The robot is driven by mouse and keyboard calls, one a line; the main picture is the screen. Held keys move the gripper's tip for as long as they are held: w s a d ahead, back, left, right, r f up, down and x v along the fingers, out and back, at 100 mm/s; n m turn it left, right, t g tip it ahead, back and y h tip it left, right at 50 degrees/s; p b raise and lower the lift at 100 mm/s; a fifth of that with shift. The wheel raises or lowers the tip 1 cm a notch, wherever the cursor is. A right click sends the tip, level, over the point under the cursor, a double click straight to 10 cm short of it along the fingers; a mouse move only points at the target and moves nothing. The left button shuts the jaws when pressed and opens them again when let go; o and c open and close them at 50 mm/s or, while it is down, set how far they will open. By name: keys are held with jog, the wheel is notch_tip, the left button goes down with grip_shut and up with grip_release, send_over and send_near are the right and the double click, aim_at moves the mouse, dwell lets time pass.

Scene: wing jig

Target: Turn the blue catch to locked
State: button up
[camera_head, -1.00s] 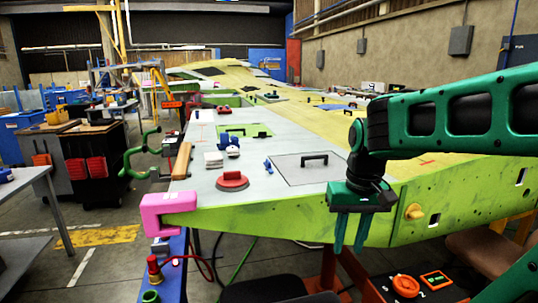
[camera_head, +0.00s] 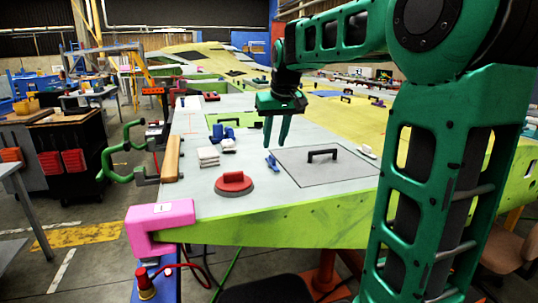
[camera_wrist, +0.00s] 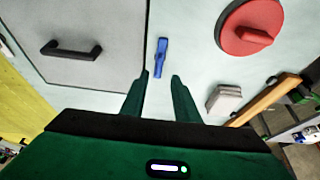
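The blue catch (camera_head: 271,162) is a small blue lever on the pale wing top, at the left edge of the grey square panel (camera_head: 318,172) with the black handle. In the wrist view the blue catch (camera_wrist: 161,57) lies beyond my fingertips, roughly in line with the gap between them. My gripper (camera_head: 276,144) points down above the wing near the catch. It is open and empty, its fingers (camera_wrist: 160,77) apart and not touching the catch.
A red round knob (camera_head: 234,183) sits to the left of the panel. The panel's black handle (camera_head: 322,154) stands up to the right of the catch.

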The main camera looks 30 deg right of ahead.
aim_at(272, 156)
jog(key=x, duration=0.6)
jog(key=shift+s+d, duration=0.1)
grip_shut()
